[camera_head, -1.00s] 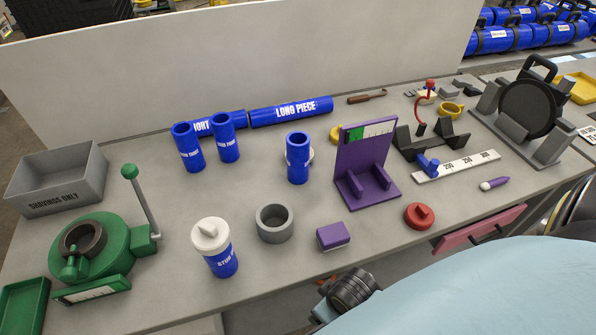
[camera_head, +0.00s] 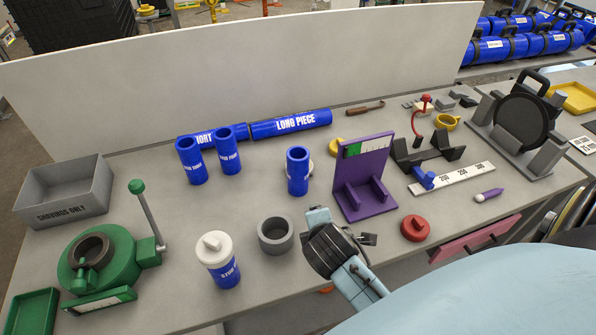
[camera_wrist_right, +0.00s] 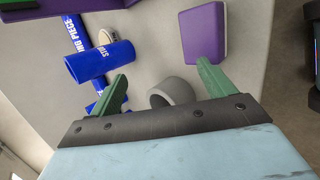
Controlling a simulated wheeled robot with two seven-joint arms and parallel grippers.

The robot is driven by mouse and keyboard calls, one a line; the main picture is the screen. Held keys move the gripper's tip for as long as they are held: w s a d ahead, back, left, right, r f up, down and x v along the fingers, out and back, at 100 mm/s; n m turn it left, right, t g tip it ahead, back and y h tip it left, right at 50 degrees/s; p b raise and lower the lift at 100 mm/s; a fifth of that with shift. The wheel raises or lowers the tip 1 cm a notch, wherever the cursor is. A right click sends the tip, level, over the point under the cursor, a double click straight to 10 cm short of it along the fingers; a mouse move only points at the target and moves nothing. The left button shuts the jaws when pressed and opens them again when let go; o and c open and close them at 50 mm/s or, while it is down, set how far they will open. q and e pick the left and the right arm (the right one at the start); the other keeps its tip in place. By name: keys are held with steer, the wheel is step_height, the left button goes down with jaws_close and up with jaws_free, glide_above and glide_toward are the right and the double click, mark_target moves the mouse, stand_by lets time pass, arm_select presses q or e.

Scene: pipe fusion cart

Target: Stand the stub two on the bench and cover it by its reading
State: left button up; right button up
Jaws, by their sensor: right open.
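Several blue stubs stand upright on the bench. Two stand at the left rear (camera_head: 191,165) (camera_head: 228,155), and one stands alone in the middle (camera_head: 298,175). Another at the front (camera_head: 226,274) wears a white cap (camera_head: 214,248). Their number words are too small to read surely. The purple gauge stand (camera_head: 364,180) has a green and white strip. A red cap (camera_head: 415,228) lies to its right. My right gripper (camera_wrist_right: 163,70) is open and empty above the bench, near a grey ring (camera_wrist_right: 172,92) and a purple block (camera_wrist_right: 203,35). My left gripper is out of view.
A green machine with a lever (camera_head: 100,255) and a grey shavings bin (camera_head: 65,192) are at the left. Long blue pipes (camera_head: 290,124) lie along the back panel. A white ruler (camera_head: 455,178) and black clamp (camera_head: 530,110) are at the right.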

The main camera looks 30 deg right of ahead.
steer(key=w+d+r+n+t+h, duration=0.1)
steer(key=w+r+n+t+h, duration=0.1)
steer(key=w+r+n, duration=0.4)
steer(key=n+t+h, duration=0.2)
steer(key=n, duration=0.6)
glide_toward(298, 161)
steer(key=w+d, duration=0.1)
steer(key=w, duration=0.1)
steer(key=x, duration=0.7)
steer(key=shift+s+d+f, duration=0.1)
steer(key=shift+s+f, duration=0.05)
steer(key=shift+f, duration=0.3)
steer(key=shift+x, duration=2.9)
steer(key=shift+r, duration=0.15)
steer(key=c, duration=1.6)
